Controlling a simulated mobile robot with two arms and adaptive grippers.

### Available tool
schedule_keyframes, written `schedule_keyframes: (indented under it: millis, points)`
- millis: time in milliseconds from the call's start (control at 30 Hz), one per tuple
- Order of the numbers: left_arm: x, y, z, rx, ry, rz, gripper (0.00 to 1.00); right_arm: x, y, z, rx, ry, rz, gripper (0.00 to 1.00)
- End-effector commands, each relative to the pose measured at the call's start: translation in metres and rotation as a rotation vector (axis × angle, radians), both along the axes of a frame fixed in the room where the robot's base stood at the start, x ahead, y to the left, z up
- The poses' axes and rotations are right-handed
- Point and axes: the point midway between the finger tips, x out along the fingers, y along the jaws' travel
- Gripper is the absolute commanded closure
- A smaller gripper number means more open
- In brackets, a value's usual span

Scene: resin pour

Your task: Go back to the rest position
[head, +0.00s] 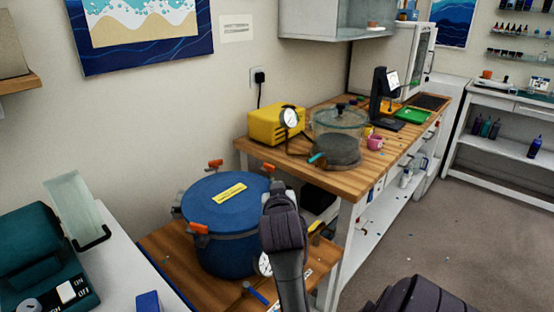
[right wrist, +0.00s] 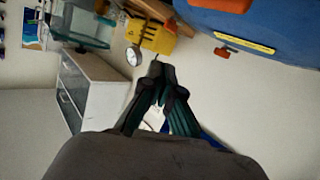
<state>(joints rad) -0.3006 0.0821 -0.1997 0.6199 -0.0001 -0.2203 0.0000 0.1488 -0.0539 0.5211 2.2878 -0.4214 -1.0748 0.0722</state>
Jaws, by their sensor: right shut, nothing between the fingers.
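My right gripper (right wrist: 158,70) shows in the right wrist view with its dark fingers together and nothing between them. It is apart from the blue pot (right wrist: 285,22), whose side and yellow label show at the upper right of that view. In the head view a dark link of mine stands in front of the right side of the blue pot (head: 217,240), and another dark part of mine is at the bottom right edge. The right fingertips cannot be made out in the head view. My left gripper is not in view.
The pot, with orange clamps, stands on a low wooden surface. Behind it a wooden bench (head: 345,183) holds a yellow pump (head: 270,126), a clear chamber (head: 338,125) and a black stand. A teal machine (head: 38,255) is at the left. Open floor (head: 440,235) lies at the right.

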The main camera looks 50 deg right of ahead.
Motion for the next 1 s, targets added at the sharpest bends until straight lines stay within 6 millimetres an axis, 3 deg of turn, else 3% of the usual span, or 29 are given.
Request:
schedule_keyframes:
  millis: [400,533,667,733,900,1000]
  points:
    - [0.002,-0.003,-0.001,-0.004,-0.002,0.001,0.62,-0.01,0.011,0.003,0.0,0.002,0.001,1.0]
    - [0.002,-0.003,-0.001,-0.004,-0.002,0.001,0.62,-0.007,0.027,-0.012,0.011,0.053,0.056,1.0]
    - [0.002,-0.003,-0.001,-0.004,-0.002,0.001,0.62,-0.009,0.074,-0.059,0.055,0.202,0.204,1.0]
    - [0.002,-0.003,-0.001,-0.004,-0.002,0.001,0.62,-0.017,0.109,-0.093,0.095,0.312,0.308,1.0]
    - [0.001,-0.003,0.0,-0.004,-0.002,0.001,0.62,-0.063,0.189,-0.167,0.205,0.574,0.536,1.0]
    - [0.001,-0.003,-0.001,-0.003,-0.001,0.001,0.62,-0.093,0.222,-0.193,0.257,0.689,0.629,1.0]
